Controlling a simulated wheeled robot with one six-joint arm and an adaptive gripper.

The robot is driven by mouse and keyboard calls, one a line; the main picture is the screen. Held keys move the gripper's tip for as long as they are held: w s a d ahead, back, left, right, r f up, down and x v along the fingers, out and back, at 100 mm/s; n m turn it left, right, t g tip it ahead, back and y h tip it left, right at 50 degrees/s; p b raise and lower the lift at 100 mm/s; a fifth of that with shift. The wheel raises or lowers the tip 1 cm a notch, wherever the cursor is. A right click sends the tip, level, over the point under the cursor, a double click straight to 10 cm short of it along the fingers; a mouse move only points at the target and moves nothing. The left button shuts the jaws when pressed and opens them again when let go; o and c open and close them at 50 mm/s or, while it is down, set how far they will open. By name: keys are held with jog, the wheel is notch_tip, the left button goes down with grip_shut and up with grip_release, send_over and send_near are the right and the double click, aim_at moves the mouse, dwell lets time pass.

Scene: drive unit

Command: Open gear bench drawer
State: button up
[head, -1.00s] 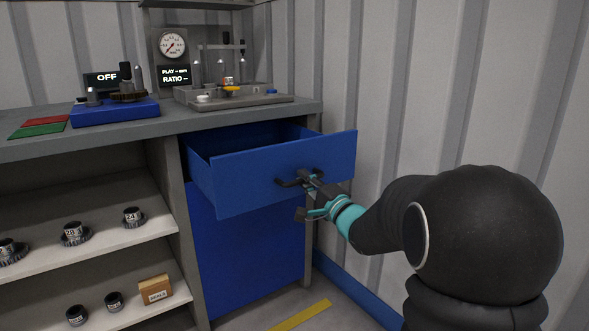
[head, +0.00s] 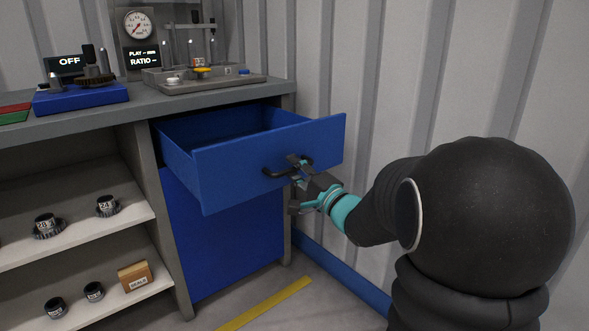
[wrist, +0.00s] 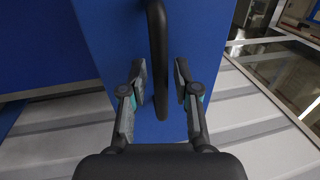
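The blue gear bench drawer (head: 240,170) is pulled well out of the bench, at the upper right of the bench front. Its inside shows and looks empty in the part I see. A dark bar handle (head: 270,172) is on its front panel; in the wrist view the handle (wrist: 158,50) runs down between my fingers. My gripper (head: 298,174) is at the handle's right part. In the wrist view my gripper (wrist: 160,80) has its fingers apart, with gaps on both sides of the handle.
The bench top (head: 200,98) carries a gauge, displays, a blue block and a tray of parts. Open shelves (head: 95,232) with gears and a small box (head: 134,276) are at the left. A ribbed wall (head: 385,80) stands close on the right.

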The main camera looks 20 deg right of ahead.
dwell(0.3)
jog(key=v, duration=1.2)
